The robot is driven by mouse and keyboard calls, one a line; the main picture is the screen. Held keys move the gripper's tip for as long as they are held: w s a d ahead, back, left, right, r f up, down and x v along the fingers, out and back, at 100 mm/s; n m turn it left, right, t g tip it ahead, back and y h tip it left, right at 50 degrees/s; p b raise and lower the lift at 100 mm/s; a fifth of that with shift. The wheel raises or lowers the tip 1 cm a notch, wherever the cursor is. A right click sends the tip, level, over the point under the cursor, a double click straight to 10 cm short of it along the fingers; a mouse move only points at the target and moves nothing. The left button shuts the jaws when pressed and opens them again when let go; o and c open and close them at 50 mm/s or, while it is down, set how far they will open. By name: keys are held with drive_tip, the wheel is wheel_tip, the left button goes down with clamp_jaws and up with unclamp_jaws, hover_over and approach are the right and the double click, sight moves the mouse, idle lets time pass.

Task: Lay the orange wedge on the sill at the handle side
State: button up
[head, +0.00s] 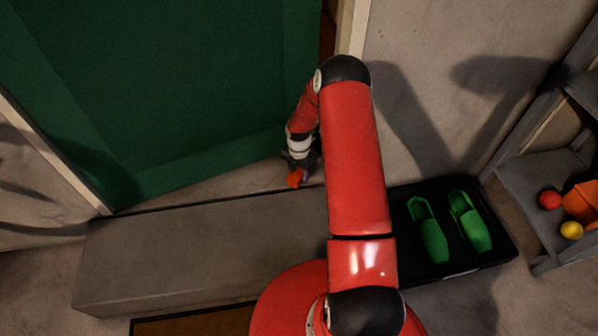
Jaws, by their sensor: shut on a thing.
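The orange wedge (294,180) is small and shows just below my gripper (301,171). My gripper is shut on it, above or at the grey sill (200,240); I cannot tell whether the wedge touches the sill. The green door (160,90) stands behind the sill, and the gripper is by its right edge. No door handle shows; my arm hides part of the door's right side and the frame there.
A black tray (508,253) with green shoes (430,232) lies right of the sill. A grey shelf (540,175) at far right holds a red ball (549,199), a yellow ball (571,230) and an orange container (582,203). A brown mat (190,322) lies in front.

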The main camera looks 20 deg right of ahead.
drive_tip(key=o, duration=1)
drive_tip(key=shift+c, duration=0.2)
